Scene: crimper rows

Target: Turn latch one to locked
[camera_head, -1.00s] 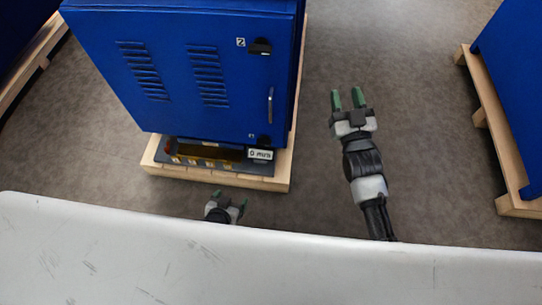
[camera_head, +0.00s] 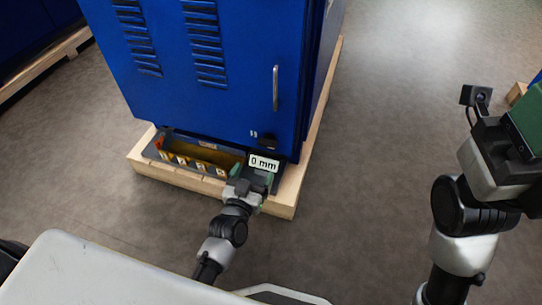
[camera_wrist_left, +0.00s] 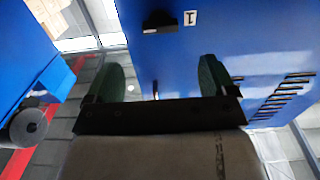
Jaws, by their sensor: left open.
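Latch one is a small black handle (camera_head: 267,142) low on the blue cabinet door (camera_head: 215,90), beside a small label. In the left wrist view the black latch (camera_wrist_left: 160,22) shows at the top, next to a white label with a "1" (camera_wrist_left: 190,18). My left gripper (camera_head: 252,176) is below the latch, in front of the cabinet's base. In the left wrist view its green fingers (camera_wrist_left: 160,64) are spread with nothing between them, apart from the latch. My right gripper (camera_head: 527,118) is at the right edge, partly cut off, away from the cabinet.
A "0 mm" display (camera_head: 263,162) and a dark tray (camera_head: 172,146) with several yellow-marked parts sit at the cabinet's foot, on a wooden pallet (camera_head: 284,203). A silver door handle (camera_head: 275,88) stands above the latch. Floor (camera_head: 400,130) to the right is open.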

